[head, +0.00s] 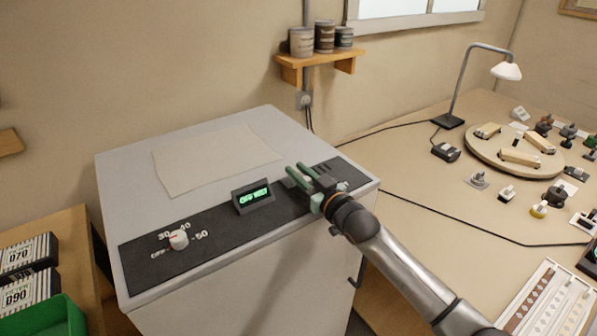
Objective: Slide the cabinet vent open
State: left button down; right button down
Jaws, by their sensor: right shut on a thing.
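The cabinet (230,148) stands in the middle of the head view, with a dark control strip (225,235) along its front top edge. The vent (325,168) is at the right part of this strip, showing dark slots beside my gripper. My right gripper (298,176) is over the vent, its green fingers shut on a small part there, which the fingers mostly hide. I cannot tell how far the vent is open. My left gripper is not in view.
A lit green display (253,196) and a white dial (179,239) sit on the strip left of my gripper. A paper sheet (215,160) lies on the cabinet top. At right, a bench (400,170) holds a lamp (507,70), a round board and several small parts.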

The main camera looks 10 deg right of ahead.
jog(key=shift+a, duration=0.25)
jog(key=c, duration=0.7)
grip_release()
jog(key=shift+s, duration=0.1)
jog(key=shift+s+d, duration=0.25)
jog(key=shift+s, duration=0.2)
jog(key=v, duration=1.1)
jog(key=shift+s+b, duration=0.25)
jog(key=shift+b, duration=0.15)
